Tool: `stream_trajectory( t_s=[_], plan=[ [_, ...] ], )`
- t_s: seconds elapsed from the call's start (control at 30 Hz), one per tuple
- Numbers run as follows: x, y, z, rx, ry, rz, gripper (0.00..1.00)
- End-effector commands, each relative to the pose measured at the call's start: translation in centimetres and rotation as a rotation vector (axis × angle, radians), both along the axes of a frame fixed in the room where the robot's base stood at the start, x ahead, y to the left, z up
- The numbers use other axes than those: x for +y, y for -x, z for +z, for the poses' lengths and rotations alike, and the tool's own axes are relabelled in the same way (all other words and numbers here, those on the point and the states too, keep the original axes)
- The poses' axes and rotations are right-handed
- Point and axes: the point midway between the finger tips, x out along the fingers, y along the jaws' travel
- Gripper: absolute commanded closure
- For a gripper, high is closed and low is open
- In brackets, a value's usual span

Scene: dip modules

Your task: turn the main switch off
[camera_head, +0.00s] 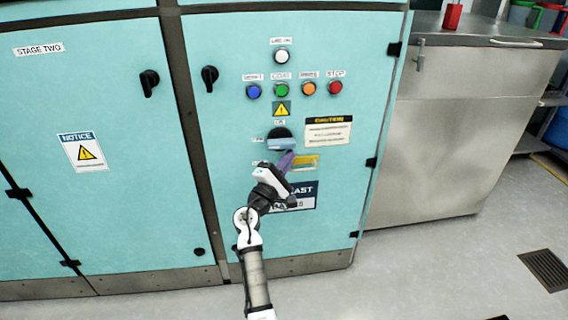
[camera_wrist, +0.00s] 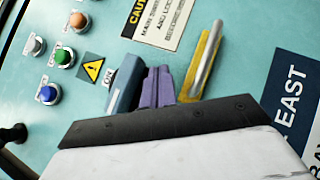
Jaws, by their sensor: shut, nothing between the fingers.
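The main switch (camera_head: 282,144) is on the teal cabinet front, a black round base with a grey-blue handle lying roughly level. A small ON label sits above it. In the wrist view the blue handle (camera_wrist: 124,84) shows beside my fingers, its base mostly hidden. My gripper (camera_head: 286,161) has purple fingers, which are shut and empty, just below the handle. In the wrist view the fingertips (camera_wrist: 158,84) are close beside the handle; I cannot tell whether they touch it.
A yellow plate with a silver bar (camera_head: 304,163) is close right of my fingers. Blue (camera_head: 253,91), green (camera_head: 282,90), orange (camera_head: 309,89) and red (camera_head: 335,87) buttons sit above. A caution sign (camera_head: 328,130) is at right. A steel counter (camera_head: 455,130) stands right of the cabinet.

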Motion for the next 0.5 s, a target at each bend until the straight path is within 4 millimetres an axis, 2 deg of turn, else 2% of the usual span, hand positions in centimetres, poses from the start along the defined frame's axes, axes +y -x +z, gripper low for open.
stream_trajectory(
  t_s=[0.5],
  plan=[
    [-0.64,-0.08,0.32,0.0,-0.001,0.001,1.0]
  ],
)
